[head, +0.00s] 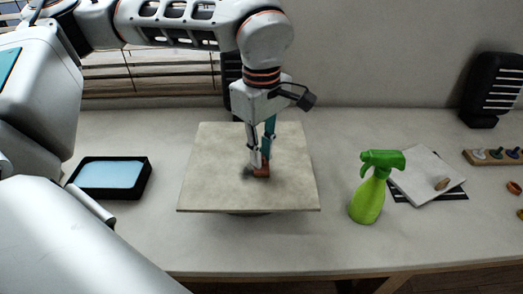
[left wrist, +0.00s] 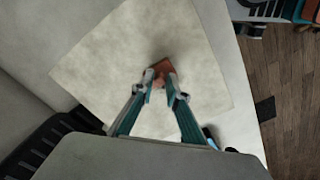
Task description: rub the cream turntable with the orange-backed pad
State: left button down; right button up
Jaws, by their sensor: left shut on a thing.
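The cream turntable (head: 212,185) is a square plate raised on a short base in the middle of the table; it also shows in the left wrist view (left wrist: 100,72). The orange-backed pad (head: 262,171) is on the plate a little front of its middle and appears to touch it. My left gripper (head: 257,160) points down from above and is shut on the pad's orange back. In the left wrist view the pad (left wrist: 165,67) shows between and beyond the fingertips (left wrist: 160,80). A dark spot shows beside the pad; I cannot tell whether it is a mark. The pad's underside is hidden.
A black tray with a light blue inside (head: 111,175) lies left of the turntable. A green spray bottle (head: 369,190) stands to its right. Beyond it are papers (head: 425,176) and a wooden peg block (head: 495,157). Black speakers (head: 493,90) stand at the back.

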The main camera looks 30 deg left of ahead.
pick_arm(q)
jog(key=shift+f+b, duration=0.3)
jog(key=shift+f, duration=0.35)
dwell(0.5)
dwell(0.4)
jog(key=shift+s+a+p, duration=0.25)
jog(key=shift+s+a, duration=0.15)
jog(key=shift+a, duration=0.25)
jog(key=shift+s+a+p, duration=0.25)
jog(key=shift+s+a, duration=0.15)
jog(key=shift+a, duration=0.2)
